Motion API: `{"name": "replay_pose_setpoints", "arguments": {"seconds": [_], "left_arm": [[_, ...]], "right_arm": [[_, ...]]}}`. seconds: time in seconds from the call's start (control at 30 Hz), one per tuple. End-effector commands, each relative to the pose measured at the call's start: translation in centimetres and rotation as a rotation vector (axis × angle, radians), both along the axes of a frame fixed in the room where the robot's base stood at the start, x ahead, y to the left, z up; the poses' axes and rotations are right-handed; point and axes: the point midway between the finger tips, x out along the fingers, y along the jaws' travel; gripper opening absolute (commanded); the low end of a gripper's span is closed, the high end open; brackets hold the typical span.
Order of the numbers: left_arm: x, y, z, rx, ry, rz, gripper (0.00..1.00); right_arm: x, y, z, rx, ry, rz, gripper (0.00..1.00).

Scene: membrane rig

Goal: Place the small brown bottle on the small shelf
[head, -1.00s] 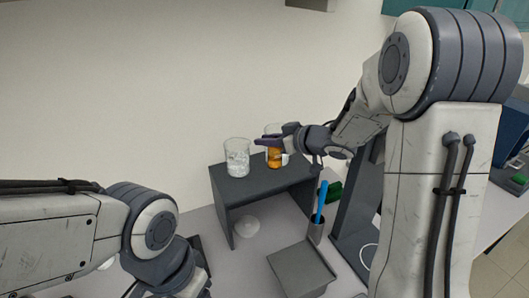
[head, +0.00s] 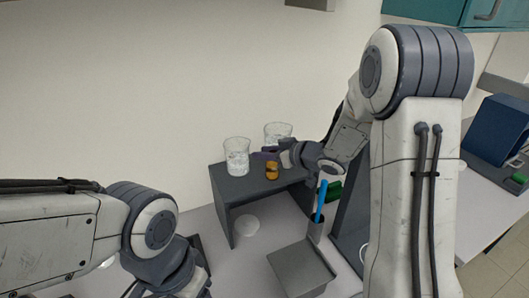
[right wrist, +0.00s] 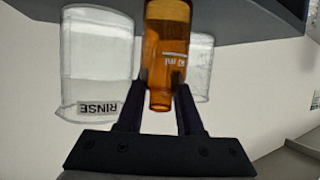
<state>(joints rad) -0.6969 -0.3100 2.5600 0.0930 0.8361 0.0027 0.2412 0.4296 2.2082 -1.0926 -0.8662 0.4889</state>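The small brown bottle (head: 271,171) is upright over the top of the small dark grey shelf (head: 240,186), near the front edge. I cannot tell whether its base touches the shelf. My right gripper (head: 268,157) is at the bottle. In the right wrist view, the bottle (right wrist: 166,45) appears upside down between the two fingers (right wrist: 159,95), which look shut on its sides near the shoulder. Its base is cut off at the top of that view. My left arm is at the lower left of the head view, and its gripper fingers are not visible.
Two clear beakers stand on the shelf: one (head: 236,157) left of the bottle, one (head: 278,132) behind it. A holder with a blue-handled tool (head: 319,203) and a grey tray (head: 300,268) are at the front right.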

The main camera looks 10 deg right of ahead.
Motion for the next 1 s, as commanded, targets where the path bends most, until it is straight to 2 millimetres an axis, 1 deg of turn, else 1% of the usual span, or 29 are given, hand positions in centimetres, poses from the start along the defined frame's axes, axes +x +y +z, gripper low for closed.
{"name": "replay_pose_setpoints", "arguments": {"seconds": [0.13, 0.23, 0.27, 0.37, 0.7, 0.9, 1.0], "left_arm": [[0.0, 0.0, 0.0, 0.0, 0.0, 0.0, 0.61], [0.0, 0.0, 0.3, 0.0, 0.0, 0.0, 0.61], [0.0, 0.0, 0.1, 0.0, 0.0, 0.0, 0.61], [0.0, 0.0, -0.3, 0.0, 0.0, 0.0, 0.61], [0.0, 0.0, -1.0, 0.0, 0.0, 0.0, 0.61], [0.0, 0.0, -1.1, 0.0, 0.0, -0.001, 0.61], [0.0, 0.0, -1.1, 0.0, 0.0, -0.001, 0.61]], "right_arm": [[0.0, 0.0, 0.1, 0.0, 0.0, 0.0, 0.35], [0.0, 0.0, 0.5, 0.0, -0.001, 0.0, 0.35], [-0.3, -0.3, 0.5, -0.001, -0.002, -0.001, 0.35], [-1.3, -1.1, 1.0, -0.001, -0.003, -0.003, 0.35], [-6.9, -4.8, 3.9, -0.002, -0.003, -0.005, 0.35], [-8.8, -5.9, 4.9, -0.001, -0.002, -0.001, 0.35], [-9.1, -6.1, 5.1, 0.001, -0.001, -0.001, 0.35]]}}
